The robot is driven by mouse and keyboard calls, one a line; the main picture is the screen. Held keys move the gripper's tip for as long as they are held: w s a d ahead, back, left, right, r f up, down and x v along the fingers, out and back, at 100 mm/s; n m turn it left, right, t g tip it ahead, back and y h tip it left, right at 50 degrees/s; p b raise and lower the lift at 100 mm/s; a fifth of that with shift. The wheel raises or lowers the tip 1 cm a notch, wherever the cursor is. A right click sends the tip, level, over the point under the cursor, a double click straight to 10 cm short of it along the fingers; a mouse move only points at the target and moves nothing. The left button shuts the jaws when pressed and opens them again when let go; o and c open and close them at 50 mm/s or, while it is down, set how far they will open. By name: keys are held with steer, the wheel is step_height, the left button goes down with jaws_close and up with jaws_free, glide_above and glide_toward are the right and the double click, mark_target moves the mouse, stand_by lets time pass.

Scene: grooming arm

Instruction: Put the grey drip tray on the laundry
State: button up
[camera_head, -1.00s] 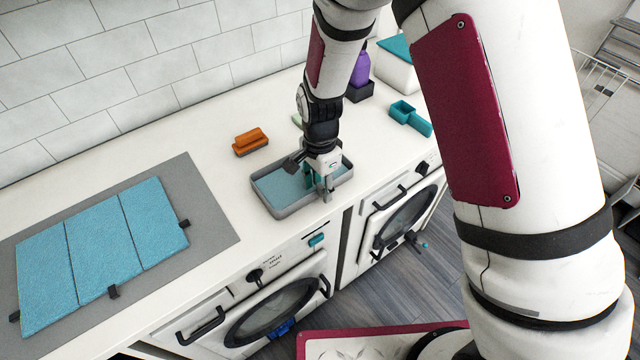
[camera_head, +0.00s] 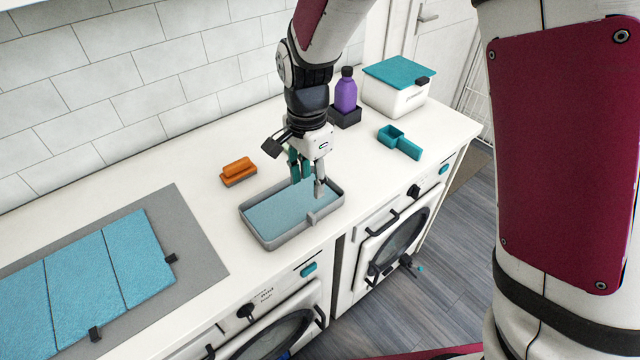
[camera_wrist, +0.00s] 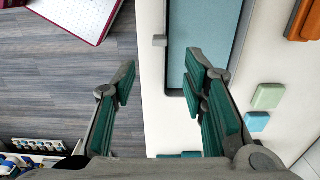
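The grey drip tray (camera_head: 300,233) has a blue inside and a small tab on its front rim. It lies flat on the white counter at the middle of the head view. My gripper (camera_head: 308,184) points down over the tray's right half, with its fingers spread. In the wrist view my gripper (camera_wrist: 165,85) is wide open and empty, and part of the tray (camera_wrist: 172,60) shows between and beyond the fingers. The laundry (camera_head: 85,272), a blue folded cloth in panels, lies on a grey mat (camera_head: 195,240) at the left of the head view.
An orange brush (camera_head: 238,170) lies behind the tray. A purple bottle (camera_head: 346,93), a teal scoop (camera_head: 400,142) and a white box with a teal lid (camera_head: 395,95) stand to the right. Two washing machines (camera_head: 390,245) sit below the counter. Bare counter lies between mat and tray.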

steer(key=s+d+r+n+t+y, duration=0.1)
steer(key=s+d+r+n, duration=0.3)
steer(key=r, duration=0.4)
steer(key=s+d+r+n+t, duration=0.1)
steer(key=s+d+r+t, duration=0.15)
steer(key=d+r, duration=0.4)
steer(key=s+d+r+n+t, duration=0.1)
steer(key=s+d+r+n, duration=0.2)
steer(key=s, duration=0.3)
steer(key=s+d+r+n+t+h, duration=0.1)
steer(key=s+d+r+n, duration=0.2)
steer(key=s, duration=0.3)
steer(key=shift+s+d, duration=0.15)
steer(key=shift+d, duration=0.15)
